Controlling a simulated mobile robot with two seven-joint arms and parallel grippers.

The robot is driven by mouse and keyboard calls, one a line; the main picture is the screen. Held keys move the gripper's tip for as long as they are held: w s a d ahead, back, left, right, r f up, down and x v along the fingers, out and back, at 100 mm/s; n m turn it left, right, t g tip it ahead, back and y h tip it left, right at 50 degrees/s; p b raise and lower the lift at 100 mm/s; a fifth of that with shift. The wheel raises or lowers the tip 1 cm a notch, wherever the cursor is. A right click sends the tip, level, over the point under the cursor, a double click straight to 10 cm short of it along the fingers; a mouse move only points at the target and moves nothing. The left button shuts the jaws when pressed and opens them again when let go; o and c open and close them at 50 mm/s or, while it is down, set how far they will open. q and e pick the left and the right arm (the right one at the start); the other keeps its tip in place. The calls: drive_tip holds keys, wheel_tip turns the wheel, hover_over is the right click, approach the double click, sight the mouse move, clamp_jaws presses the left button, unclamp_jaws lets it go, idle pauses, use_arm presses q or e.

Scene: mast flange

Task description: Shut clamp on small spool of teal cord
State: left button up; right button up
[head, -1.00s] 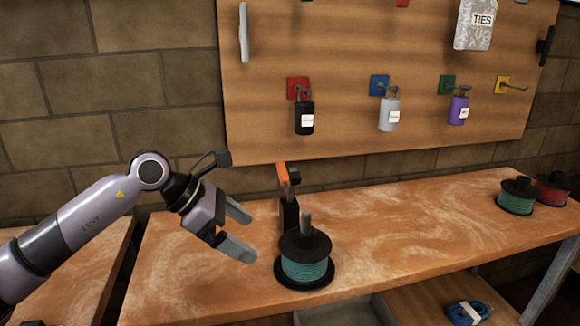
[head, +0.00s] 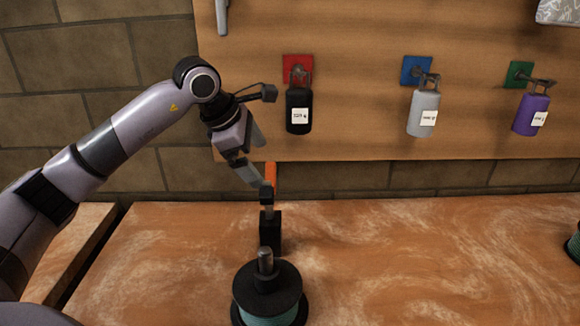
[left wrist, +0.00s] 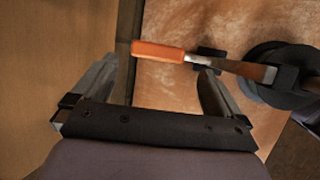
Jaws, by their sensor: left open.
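The small spool of teal cord (head: 270,319) stands at the front of the bench with a dark top flange and a post through its middle. Just behind it is a dark clamp (head: 270,232), whose orange handle (head: 270,174) points up. In the left wrist view the orange handle (left wrist: 158,52) lies across the gap in front of my fingers, and the spool's dark flange (left wrist: 262,92) is at right. My left gripper (head: 262,160) is open beside the handle; its fingers partly cover the clamp. I cannot tell whether they touch it. My right gripper is out of view.
The wooden bench (head: 420,250) is clear to the right, up to another teal spool (head: 574,243) at the edge.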

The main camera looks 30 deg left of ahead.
sight(270, 175)
use_arm(q)
drive_tip(key=x, duration=0.7)
drive_tip(key=shift+w+p, duration=0.1)
drive_tip(key=shift+p, duration=0.3)
drive_tip(key=c, duration=1.2)
